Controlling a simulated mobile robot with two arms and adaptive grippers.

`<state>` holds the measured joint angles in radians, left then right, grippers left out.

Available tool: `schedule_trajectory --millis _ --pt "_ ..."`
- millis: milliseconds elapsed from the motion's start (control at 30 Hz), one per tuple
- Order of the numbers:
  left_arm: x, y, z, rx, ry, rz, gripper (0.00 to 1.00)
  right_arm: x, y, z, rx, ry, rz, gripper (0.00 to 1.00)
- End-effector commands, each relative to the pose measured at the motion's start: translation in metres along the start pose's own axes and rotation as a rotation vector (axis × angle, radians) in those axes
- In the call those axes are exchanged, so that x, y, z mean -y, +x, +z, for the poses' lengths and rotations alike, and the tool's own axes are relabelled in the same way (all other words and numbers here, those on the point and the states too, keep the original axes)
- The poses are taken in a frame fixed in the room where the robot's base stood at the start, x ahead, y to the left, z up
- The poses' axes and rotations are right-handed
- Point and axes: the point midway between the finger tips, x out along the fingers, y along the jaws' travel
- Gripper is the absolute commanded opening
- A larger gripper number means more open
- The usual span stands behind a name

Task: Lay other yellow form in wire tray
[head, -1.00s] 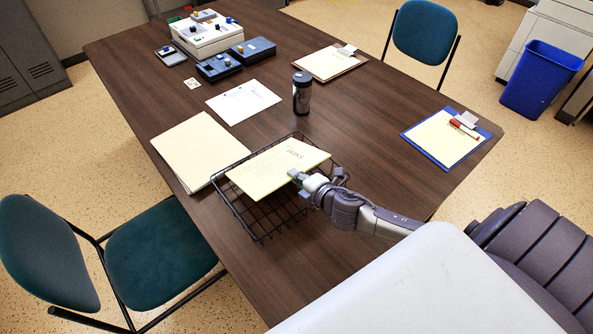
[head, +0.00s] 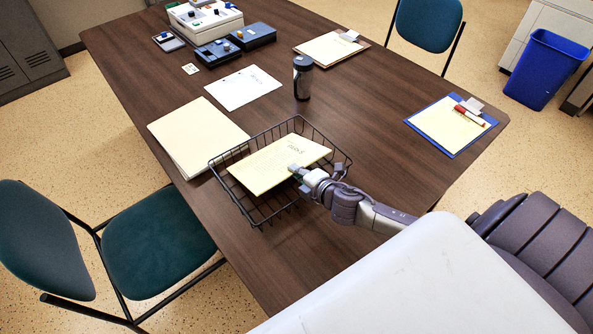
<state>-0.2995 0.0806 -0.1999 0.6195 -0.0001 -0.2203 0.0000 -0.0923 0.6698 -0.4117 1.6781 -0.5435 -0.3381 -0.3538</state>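A yellow form (head: 272,166) with printed text is over the black wire tray (head: 262,212), within its outline. My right gripper (head: 297,172) is at the form's right edge and appears shut on it. The form looks low, but I cannot tell whether it touches the tray floor. Another yellow sheet (head: 438,126) lies on a blue clipboard (head: 417,149) at the right of the table. My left gripper is not in view.
A manila folder stack (head: 190,138) lies left of the tray. A dark tumbler (head: 303,80), a white sheet (head: 240,90) and a brown clipboard (head: 333,48) are behind it. Control boxes (head: 215,25) stand at the back. Chairs flank the table; its middle right is clear.

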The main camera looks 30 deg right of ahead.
Motion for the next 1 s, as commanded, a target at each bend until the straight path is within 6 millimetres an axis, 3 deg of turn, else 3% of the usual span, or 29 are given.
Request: schedule_trajectory --millis 167,200,367,833,1000 --pt "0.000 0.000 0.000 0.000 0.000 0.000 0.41 -0.001 0.000 0.000 0.000 0.000 0.001 0.00" --pt "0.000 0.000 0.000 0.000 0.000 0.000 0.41 -0.001 0.000 0.000 0.000 0.000 0.001 0.11" --pt "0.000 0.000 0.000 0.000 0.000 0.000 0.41 -0.001 0.000 0.000 0.000 0.000 0.001 0.35" --pt "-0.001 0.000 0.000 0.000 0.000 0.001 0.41 0.001 -0.002 0.000 0.000 0.001 -0.001 0.35" --pt "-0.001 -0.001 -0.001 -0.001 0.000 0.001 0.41 0.014 -0.031 0.000 0.000 0.003 -0.006 0.35"
